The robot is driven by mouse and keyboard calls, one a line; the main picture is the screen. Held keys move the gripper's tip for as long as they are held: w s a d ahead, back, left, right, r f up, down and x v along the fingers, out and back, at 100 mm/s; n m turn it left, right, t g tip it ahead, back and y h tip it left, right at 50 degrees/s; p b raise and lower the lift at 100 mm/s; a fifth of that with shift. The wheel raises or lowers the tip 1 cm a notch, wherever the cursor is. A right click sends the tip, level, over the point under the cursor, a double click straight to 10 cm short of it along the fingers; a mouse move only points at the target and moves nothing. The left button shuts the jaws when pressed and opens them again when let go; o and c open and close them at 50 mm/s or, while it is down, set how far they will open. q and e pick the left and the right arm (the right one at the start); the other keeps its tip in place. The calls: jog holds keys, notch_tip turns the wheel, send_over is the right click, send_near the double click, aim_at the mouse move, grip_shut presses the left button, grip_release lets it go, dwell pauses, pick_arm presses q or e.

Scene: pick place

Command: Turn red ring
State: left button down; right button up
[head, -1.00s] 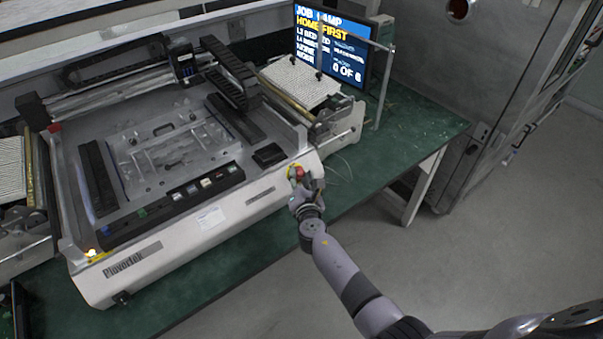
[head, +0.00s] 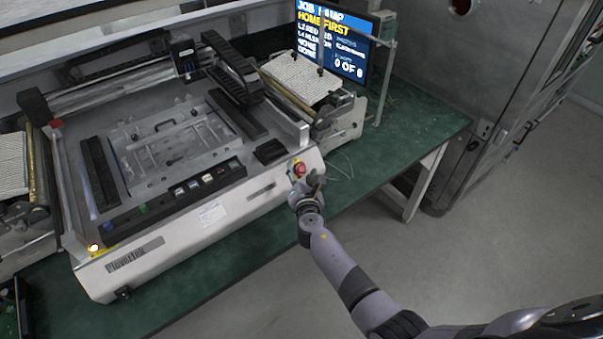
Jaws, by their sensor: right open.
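The red ring (head: 299,168) is a small red knob on a yellow base at the front right corner of the white machine (head: 190,231). My right gripper (head: 305,183) is just in front of and below it in the head view. Its fingers are open, with one finger to the right of the red knob. The red top shows clear above the fingers. I cannot tell whether a finger touches it. My left gripper is not in view.
A screen (head: 335,42) reading "HOME FIRST" stands behind the machine, with a thin metal post (head: 384,85) beside it. The green table (head: 420,125) has bare room to the right. A large grey metal cabinet (head: 450,70) stands at the right.

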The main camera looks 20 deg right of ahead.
jog(key=v, duration=1.2)
jog(key=shift+r, duration=0.1)
dwell(0.4)
jog(key=s+d+f+m+g+y+b, duration=0.1)
jog(key=s+f+m+g, duration=0.35)
jog(key=s+f, duration=0.65)
jog(key=s+f+m+g+y+b, duration=0.1)
jog(key=s+f+m+g, duration=0.3)
jog(key=f, duration=1.4)
jog(key=s+d+f+m+g, duration=0.2)
jog(key=s+f+m, duration=0.3)
jog(key=s, duration=0.6)
jog(key=s+d+f+m+g+b, duration=0.1)
jog(key=s+f+m, duration=0.4)
jog(key=s, duration=0.6)
jog(key=s+d+f+m+g+y, duration=0.1)
jog(key=s+f+m, duration=0.4)
jog(key=s, duration=0.6)
notch_tip(320, 180, down, 3)
jog(key=shift+d+r+g, duration=0.1)
jog(key=shift+d+g, duration=0.75)
jog(key=shift+g, duration=0.3)
